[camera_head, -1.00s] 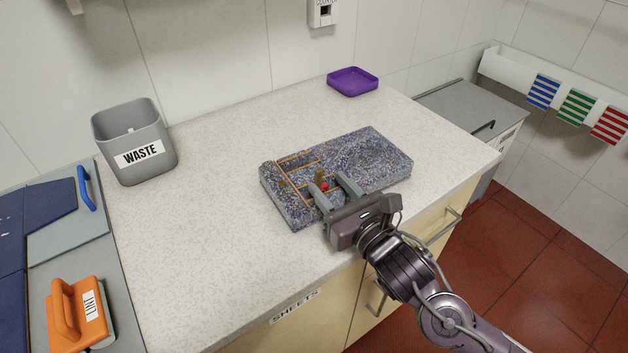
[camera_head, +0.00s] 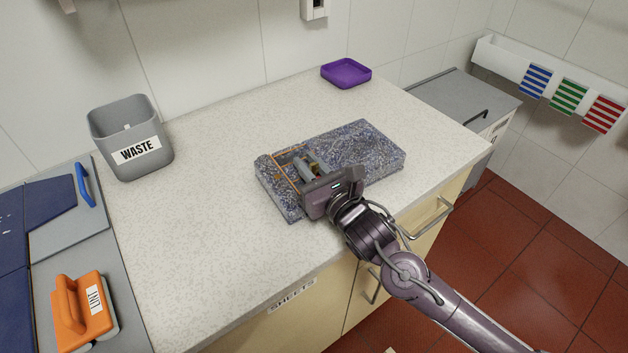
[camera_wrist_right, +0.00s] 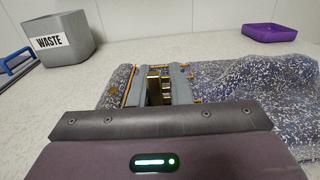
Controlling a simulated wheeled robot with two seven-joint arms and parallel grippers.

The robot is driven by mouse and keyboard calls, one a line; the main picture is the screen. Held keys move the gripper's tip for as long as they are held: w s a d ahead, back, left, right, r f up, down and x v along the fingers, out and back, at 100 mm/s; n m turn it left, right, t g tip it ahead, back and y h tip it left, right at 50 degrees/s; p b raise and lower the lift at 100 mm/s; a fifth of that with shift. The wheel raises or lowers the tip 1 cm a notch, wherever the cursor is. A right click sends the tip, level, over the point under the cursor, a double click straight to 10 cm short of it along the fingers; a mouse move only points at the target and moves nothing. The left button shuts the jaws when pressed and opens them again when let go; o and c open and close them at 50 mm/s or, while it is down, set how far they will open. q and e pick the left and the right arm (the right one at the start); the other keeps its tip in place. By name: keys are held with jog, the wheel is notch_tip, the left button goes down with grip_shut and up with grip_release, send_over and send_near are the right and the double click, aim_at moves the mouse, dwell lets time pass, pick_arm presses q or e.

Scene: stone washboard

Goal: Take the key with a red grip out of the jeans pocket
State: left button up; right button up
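The jeans (camera_head: 362,150) lie as a folded, speckled blue slab on the counter. An orange-stitched pocket (camera_head: 282,177) is at their left end; it also shows in the right wrist view (camera_wrist_right: 118,88). My right gripper (camera_head: 309,166) is over the pocket, pointing away from the counter's front edge. Its two grey fingers are apart, with brass-coloured pieces (camera_wrist_right: 154,86) between them in the wrist view. I cannot tell whether the fingers press on them. My left gripper is out of view.
A grey waste bin (camera_head: 130,138) stands at the back left, and a purple tray (camera_head: 346,73) at the back right. An orange-handled tool marked LINT (camera_head: 82,310) is at the front left. The counter (camera_head: 200,230) between bin and jeans is clear.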

grip_shut()
jog(key=shift+r, duration=0.15)
